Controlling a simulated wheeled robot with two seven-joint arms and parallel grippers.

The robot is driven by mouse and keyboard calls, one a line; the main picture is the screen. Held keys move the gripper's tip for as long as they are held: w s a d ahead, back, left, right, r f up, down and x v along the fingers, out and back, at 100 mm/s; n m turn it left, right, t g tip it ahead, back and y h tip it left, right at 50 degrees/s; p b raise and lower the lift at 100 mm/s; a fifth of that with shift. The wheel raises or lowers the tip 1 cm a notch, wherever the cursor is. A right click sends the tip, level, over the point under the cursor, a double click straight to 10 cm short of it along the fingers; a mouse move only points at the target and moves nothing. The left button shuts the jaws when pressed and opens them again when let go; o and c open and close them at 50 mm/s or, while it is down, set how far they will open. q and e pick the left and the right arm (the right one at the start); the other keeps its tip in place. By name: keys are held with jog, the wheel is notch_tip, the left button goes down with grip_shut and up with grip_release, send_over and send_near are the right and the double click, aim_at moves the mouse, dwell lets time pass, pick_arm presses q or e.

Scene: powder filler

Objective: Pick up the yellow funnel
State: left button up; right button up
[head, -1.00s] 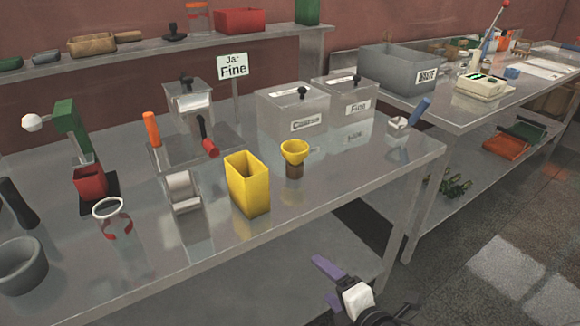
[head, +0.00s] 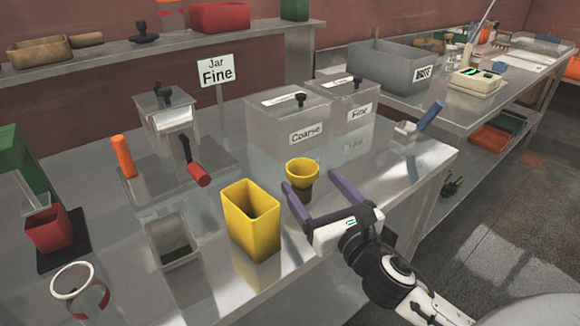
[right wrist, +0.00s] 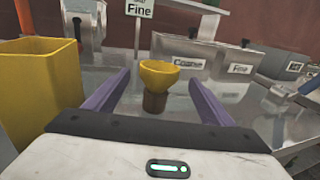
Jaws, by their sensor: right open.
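The yellow funnel (head: 303,172) rests upright on top of a small brown jar (head: 306,193) on the steel table. In the right wrist view the funnel (right wrist: 158,74) and the brown jar (right wrist: 154,102) stand ahead, roughly centred between the two purple fingers. My right gripper (head: 316,190) is open and empty. My left gripper is not in view.
A tall yellow open container (head: 252,222) stands close left of the funnel. Clear bins labelled Coarse (head: 287,130) and Fine (head: 352,110) stand behind it. A machine with a red-handled lever (head: 193,165) is at the left. The table's front edge runs under my right arm.

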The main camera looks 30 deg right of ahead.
aim_at(296, 164)
jog(key=shift+w+d+r, duration=0.1)
jog(key=shift+w+d, duration=0.05)
jog(key=shift+w, duration=0.4)
jog(key=shift+w+d+r, duration=0.1)
jog(key=shift+w, duration=0.45)
jog(key=shift+w+d, duration=0.1)
jog(key=shift+w, duration=0.5)
jog(key=w, duration=0.3)
jog(key=w+p, duration=0.1)
jog(key=shift+w+d, duration=0.2)
jog(key=shift+d, duration=0.05)
jog(key=shift+w+f, duration=0.1)
jog(key=shift+w, duration=0.25)
jog(key=c, duration=1.1)
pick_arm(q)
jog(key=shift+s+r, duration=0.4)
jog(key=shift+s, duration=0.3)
